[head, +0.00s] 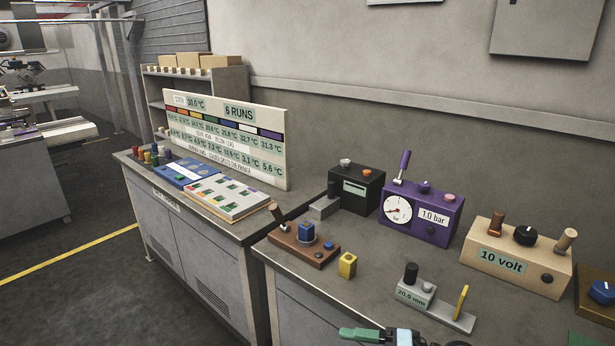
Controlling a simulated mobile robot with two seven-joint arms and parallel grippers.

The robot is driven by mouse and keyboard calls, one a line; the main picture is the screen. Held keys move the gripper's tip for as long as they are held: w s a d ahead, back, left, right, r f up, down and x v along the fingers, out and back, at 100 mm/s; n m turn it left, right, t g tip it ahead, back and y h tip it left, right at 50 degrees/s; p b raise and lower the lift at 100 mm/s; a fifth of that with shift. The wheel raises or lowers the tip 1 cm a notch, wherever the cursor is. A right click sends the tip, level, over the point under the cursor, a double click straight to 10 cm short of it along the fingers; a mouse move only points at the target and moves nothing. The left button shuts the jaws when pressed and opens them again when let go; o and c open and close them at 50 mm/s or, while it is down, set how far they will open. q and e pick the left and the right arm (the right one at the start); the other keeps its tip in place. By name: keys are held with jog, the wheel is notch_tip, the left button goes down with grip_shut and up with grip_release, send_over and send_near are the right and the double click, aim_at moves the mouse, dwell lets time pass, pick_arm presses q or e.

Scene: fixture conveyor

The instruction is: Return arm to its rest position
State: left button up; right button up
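At the bottom edge of the head view, a green-tipped part with a pale blue and black body (385,336) shows. It looks like the end of my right arm, cut off by the frame. I cannot tell whether its fingers are open or shut, or whether it holds anything. It is in front of the grey gauge block marked 20.5 mm (418,291), low in the picture. My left gripper is not in view.
The near bench holds a brown block with a blue knob (304,244), a yellow block (347,265), a black box (357,187), a purple pressure box (420,213) and a beige 10 volt box (516,256). A chart board (228,136) stands on the far bench.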

jog(key=s+d+f+m+t+h, duration=0.1)
jog(key=s+d+f+m+h, duration=0.3)
jog(key=s+f+m, duration=0.3)
jog(key=s+d+f+m+t+h, duration=0.2)
jog(key=s+f+m+h, duration=0.3)
jog(key=m, duration=0.7)
jog(key=s+d+f+m+t+h, duration=0.2)
jog(key=s+d+f+m+h, duration=0.3)
jog(key=s+f+m, duration=0.4)
jog(key=s+m, duration=0.1)
jog(key=s, duration=0.2)
jog(key=shift+s+d+m, duration=0.3)
jog(key=shift+f, duration=0.1)
jog(key=shift+h, duration=0.3)
